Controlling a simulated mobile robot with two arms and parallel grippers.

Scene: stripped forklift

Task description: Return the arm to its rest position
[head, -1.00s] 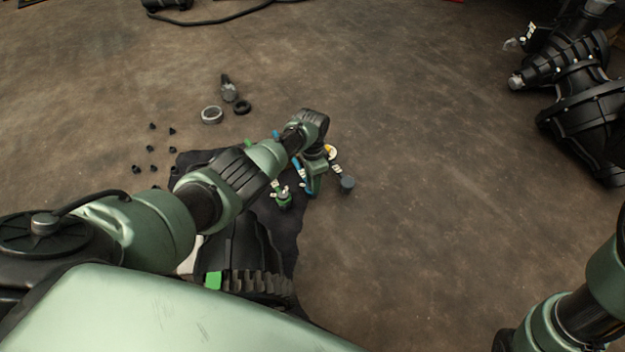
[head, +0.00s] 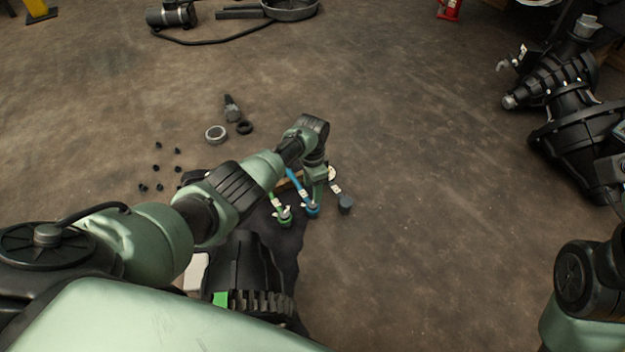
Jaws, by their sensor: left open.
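My left arm (head: 235,190) comes in from the left and reaches to the middle of the head view. Its wrist bends down at the end, and the left gripper (head: 316,190) points at the floor, with its fingertips small and partly hidden. Beside and below it are a green-ended tool (head: 283,217), a blue-ended tool (head: 312,210) and a grey-ended tool (head: 344,203) at the edge of a dark cloth (head: 288,250). I see no object clearly held. My right arm (head: 580,285) shows at the lower right edge; its gripper is out of view.
A metal ring (head: 215,134), a black ring (head: 244,127), a dark cylindrical part (head: 232,108) and several small black bolts (head: 160,168) lie on the floor. A large black gearbox-like assembly (head: 570,110) stands at the right. The floor right of centre is clear.

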